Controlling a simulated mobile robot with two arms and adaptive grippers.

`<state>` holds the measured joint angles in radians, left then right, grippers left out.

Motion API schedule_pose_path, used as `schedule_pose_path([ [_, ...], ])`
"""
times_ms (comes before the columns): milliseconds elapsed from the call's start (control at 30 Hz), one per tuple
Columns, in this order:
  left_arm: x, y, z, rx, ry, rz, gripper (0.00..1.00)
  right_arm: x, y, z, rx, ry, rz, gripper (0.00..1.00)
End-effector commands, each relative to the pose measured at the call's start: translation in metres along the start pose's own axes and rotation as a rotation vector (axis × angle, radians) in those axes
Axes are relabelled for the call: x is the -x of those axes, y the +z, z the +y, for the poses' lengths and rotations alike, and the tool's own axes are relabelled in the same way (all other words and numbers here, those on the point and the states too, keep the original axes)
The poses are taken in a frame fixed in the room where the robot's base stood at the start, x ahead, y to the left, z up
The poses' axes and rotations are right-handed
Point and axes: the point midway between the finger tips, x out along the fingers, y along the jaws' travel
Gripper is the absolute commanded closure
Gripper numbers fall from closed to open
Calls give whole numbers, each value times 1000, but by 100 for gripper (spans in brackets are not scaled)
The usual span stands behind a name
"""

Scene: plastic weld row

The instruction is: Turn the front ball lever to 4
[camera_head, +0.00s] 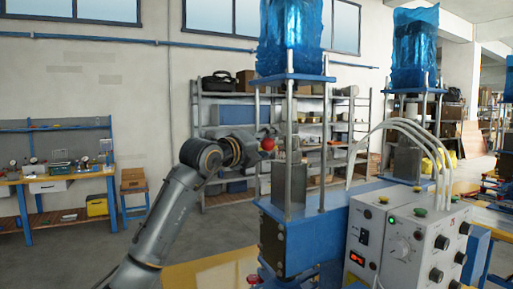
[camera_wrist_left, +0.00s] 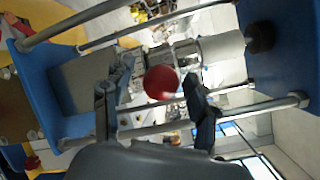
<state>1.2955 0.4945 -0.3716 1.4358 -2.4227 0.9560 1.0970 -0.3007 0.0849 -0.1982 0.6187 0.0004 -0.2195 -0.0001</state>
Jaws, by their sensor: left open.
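A red ball (camera_head: 268,144), which looks like the knob of a ball lever, shows at the front press's posts in the head view. In the left wrist view the red ball (camera_wrist_left: 161,82) appears between the two dark fingers of my left gripper (camera_wrist_left: 153,95). The fingers are spread, with visible gaps on both sides of the ball. In the head view my left gripper (camera_head: 272,147) reaches the ball from the left; its fingertips are small and partly hidden. No scale or number on the lever can be read. My right gripper is not in view.
The front press has a blue top plate (camera_head: 292,78), metal posts (camera_head: 289,160) and a blue base (camera_head: 286,238) close to the gripper. A control box (camera_head: 385,243) with knobs stands right of it. A second press (camera_head: 408,160) is behind. Another red knob (camera_head: 252,279) sits low down.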

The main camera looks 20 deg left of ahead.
Motion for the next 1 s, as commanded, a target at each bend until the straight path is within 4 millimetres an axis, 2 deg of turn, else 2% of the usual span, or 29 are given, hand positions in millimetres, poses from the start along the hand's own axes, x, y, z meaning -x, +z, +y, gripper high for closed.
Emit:
schedule_pose_path([
  [500, 95, 0, 0, -2, -1, -1, 42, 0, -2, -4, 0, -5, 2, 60],
  [700, 113, -1, 0, 0, -1, 0, 42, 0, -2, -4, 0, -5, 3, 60],
  [1000, 115, -1, 0, 1, 0, 1, 42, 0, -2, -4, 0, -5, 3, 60],
])
